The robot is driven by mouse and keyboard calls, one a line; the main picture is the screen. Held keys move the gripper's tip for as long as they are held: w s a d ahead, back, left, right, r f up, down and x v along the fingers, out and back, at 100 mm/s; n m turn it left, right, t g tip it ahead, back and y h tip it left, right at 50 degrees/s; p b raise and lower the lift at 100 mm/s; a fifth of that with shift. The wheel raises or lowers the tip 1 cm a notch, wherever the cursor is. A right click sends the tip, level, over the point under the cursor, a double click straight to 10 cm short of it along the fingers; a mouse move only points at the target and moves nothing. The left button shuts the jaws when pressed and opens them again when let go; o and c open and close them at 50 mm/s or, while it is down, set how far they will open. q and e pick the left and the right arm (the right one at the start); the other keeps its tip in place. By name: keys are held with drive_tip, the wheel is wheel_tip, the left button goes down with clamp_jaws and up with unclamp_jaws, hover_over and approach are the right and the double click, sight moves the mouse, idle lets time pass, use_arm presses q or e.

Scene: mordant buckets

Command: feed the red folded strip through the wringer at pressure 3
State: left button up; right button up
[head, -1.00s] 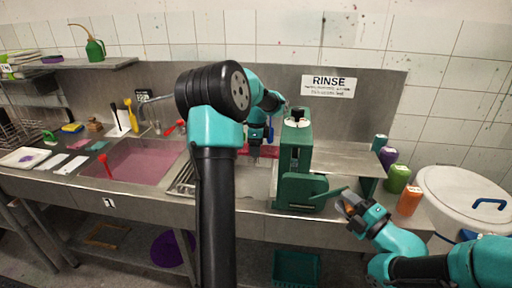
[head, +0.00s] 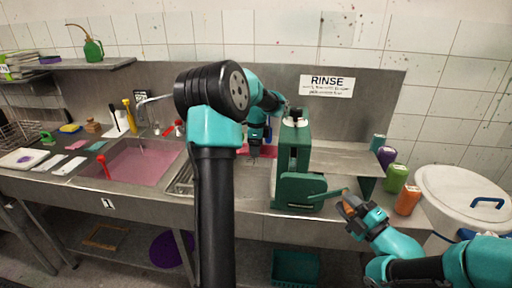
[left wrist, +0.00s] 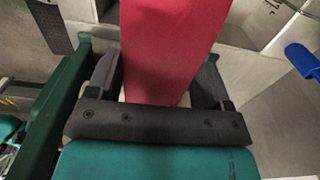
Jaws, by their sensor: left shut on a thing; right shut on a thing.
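The green wringer (head: 293,158) stands on the steel counter right of centre, with a crank (head: 322,197) on its front. A pale dial (head: 295,122) sits on its top; its setting is too small to read. My left gripper (head: 254,153) is just left of the wringer, shut on the red folded strip (left wrist: 168,45). In the left wrist view the strip runs between the two dark fingers; in the head view my own arm partly hides it. My right gripper (head: 349,206) is shut on the crank handle (head: 345,191) at the wringer's right front.
A sink (head: 140,162) with pink liquid lies to the left. Several coloured jars (head: 396,178) stand right of the wringer, beside a large white lidded bucket (head: 460,190). A RINSE sign (head: 328,86) hangs on the back panel. A green crate (head: 296,266) sits below the counter.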

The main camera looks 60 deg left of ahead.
use_arm(q)
drive_tip(key=shift+w+d, duration=0.15)
drive_tip(key=shift+w, duration=0.05)
use_arm(e)
drive_tip(key=shift+s+a, duration=0.1)
drive_tip(key=shift+s, duration=0.05)
use_arm(q)
drive_tip(key=shift+w, duration=0.1)
use_arm(e)
drive_tip(key=shift+f+y, duration=0.3)
drive_tip(key=shift+w+d+f+m, duration=0.25)
drive_tip(key=shift+w+f+m, duration=0.1)
drive_tip(key=shift+m, duration=0.35)
drive_tip(key=shift+f+y, duration=0.1)
drive_tip(key=shift+y, duration=0.2)
drive_tip(key=shift+d+t, duration=0.1)
drive_tip(key=shift+t, duration=0.2)
use_arm(q)
drive_tip(key=shift+w+d, duration=0.2)
drive_tip(key=shift+d, duration=0.05)
use_arm(e)
drive_tip(key=shift+s+a, duration=0.2)
